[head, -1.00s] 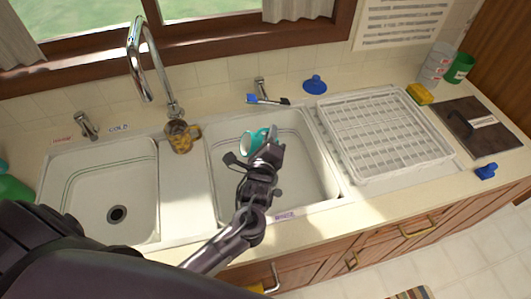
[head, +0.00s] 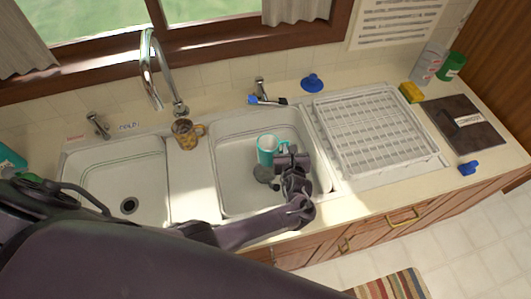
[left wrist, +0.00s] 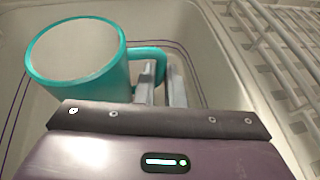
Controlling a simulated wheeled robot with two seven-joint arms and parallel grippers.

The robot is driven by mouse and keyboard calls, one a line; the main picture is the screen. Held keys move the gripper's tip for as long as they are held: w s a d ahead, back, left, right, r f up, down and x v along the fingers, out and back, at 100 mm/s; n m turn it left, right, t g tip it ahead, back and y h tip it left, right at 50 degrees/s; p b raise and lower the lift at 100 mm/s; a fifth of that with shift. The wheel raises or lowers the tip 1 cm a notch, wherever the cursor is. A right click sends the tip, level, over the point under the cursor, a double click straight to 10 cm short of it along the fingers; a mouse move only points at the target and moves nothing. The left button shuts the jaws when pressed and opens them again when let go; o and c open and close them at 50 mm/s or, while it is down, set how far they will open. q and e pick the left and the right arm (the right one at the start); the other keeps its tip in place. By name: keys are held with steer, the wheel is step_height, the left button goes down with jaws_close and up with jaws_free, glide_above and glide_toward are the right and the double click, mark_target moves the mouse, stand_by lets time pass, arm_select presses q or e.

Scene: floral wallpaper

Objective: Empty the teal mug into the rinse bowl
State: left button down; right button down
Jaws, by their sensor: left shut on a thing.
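The teal mug (head: 266,148) is upright over the right-hand sink basin (head: 232,185), which I take as the rinse bowl. My left gripper (head: 279,160) is on the mug's right side. In the left wrist view the gripper (left wrist: 160,88) is shut on the handle of the mug (left wrist: 85,60). The mug's round top faces up there with a pale grey surface inside the teal rim; I cannot tell whether that is liquid or the bare inside. My right gripper is not in view.
A patterned brown mug (head: 184,134) stands on the ledge between the basins, below the tall faucet (head: 150,70). The left basin (head: 120,180) is empty. A white dish rack (head: 370,130) is to the right. A blue plunger-like thing (head: 312,83) stands behind.

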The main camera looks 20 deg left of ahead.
mark_target(288, 142)
arm_select(q)
steer(key=shift+s+r, duration=0.1)
step_height(288, 142, up, 3)
steer(key=shift+p, duration=1.1)
steer(key=shift+r, duration=1)
